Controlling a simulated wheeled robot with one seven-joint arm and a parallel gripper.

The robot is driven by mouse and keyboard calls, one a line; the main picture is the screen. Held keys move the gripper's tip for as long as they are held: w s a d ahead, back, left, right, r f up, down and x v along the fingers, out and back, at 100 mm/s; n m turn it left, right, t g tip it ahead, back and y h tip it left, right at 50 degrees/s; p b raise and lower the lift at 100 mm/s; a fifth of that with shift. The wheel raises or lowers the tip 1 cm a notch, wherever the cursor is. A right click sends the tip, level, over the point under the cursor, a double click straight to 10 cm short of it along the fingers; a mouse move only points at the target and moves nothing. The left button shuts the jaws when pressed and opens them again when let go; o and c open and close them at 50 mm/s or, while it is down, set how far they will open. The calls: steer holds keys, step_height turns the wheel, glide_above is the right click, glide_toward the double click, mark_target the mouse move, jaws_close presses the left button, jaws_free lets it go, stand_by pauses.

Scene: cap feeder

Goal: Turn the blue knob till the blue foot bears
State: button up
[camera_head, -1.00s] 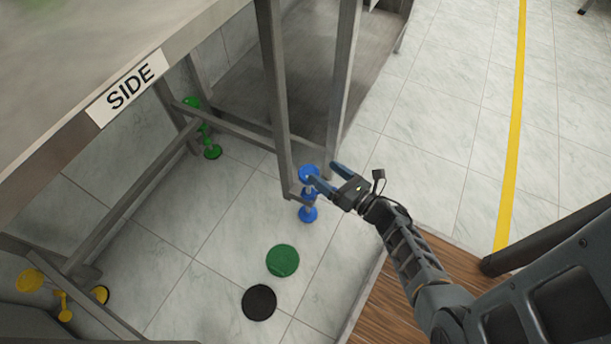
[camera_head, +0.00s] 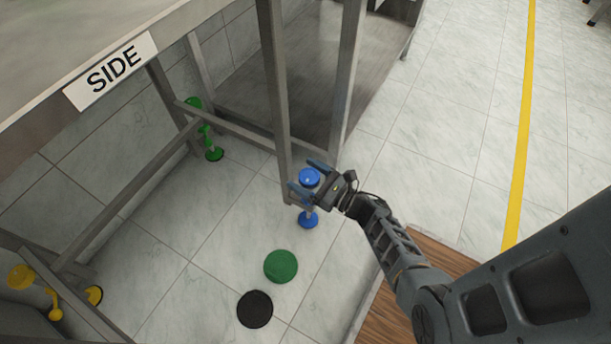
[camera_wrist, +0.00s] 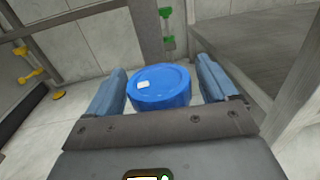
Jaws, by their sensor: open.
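The blue knob (camera_head: 309,177) is a round disc on top of the blue levelling foot at a table leg. In the wrist view the knob (camera_wrist: 159,87) sits between my two fingers, with a small white mark on its top left. My gripper (camera_head: 306,177) is open around the knob, with a narrow gap on each side. The blue foot (camera_head: 308,220) is below, at floor level; whether it touches the floor cannot be told. The middle of the blue stem is partly hidden by my gripper.
A green foot assembly (camera_head: 213,154) and a yellow one (camera_head: 94,295) stand at other legs. A green disc (camera_head: 280,266) and a black disc (camera_head: 255,309) lie on the floor. A table leg (camera_head: 276,110) rises close behind my gripper. Open floor lies to the right.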

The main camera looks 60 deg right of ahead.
steer(key=shift+w, duration=0.15)
steer(key=shift+c, duration=0.4)
steer(key=c, duration=0.9)
steer(key=shift+f+h+b, duration=0.1)
steer(key=shift+h+b, duration=0.2)
steer(key=shift+b, duration=0.15)
